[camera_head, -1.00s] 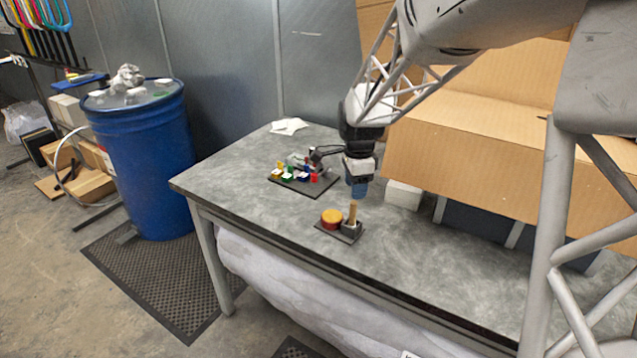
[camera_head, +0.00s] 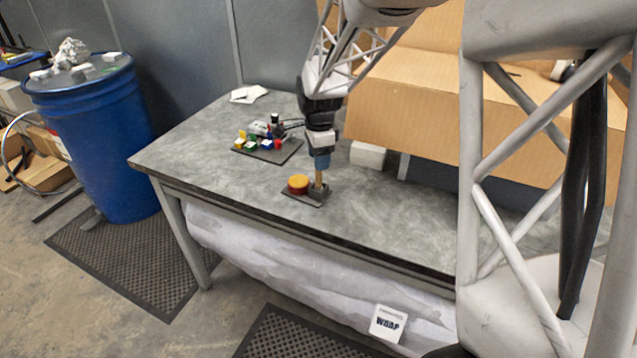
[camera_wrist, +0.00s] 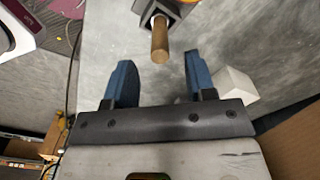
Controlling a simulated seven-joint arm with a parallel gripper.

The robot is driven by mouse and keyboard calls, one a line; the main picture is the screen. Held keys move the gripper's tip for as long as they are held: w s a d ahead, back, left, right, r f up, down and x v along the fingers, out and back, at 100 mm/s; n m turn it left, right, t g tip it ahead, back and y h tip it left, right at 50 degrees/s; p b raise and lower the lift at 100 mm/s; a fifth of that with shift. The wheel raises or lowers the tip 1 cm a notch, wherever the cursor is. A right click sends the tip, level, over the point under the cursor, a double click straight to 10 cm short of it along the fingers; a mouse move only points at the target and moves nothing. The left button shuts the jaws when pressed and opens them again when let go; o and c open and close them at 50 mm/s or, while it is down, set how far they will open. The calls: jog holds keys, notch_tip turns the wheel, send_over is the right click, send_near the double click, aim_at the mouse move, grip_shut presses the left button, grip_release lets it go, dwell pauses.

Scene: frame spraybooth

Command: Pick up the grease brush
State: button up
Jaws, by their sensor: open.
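The grease brush (camera_head: 318,180) stands upright with its tan wooden handle up, its lower end hidden in a small grey holder (camera_head: 317,192). In the wrist view the handle (camera_wrist: 160,42) points toward the camera from the holder (camera_wrist: 160,14). My gripper (camera_head: 319,160) is right above the handle in the head view. In the wrist view the blue fingers of my gripper (camera_wrist: 158,72) are spread apart and empty. The handle's end lies just beyond the fingertips, roughly midway between them. In the head view the fingers overlap, hiding the gap.
A red tin with an orange top (camera_head: 298,184) stands beside the holder on a dark tray (camera_head: 292,195). Another dark tray (camera_head: 285,154) with several colored blocks is further back. A white block (camera_head: 367,155) and a large cardboard box (camera_head: 420,120) are to the right. The front tabletop is clear.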

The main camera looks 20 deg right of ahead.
aim_at(319, 187)
jog(key=shift+f, duration=2.6)
grip_shut()
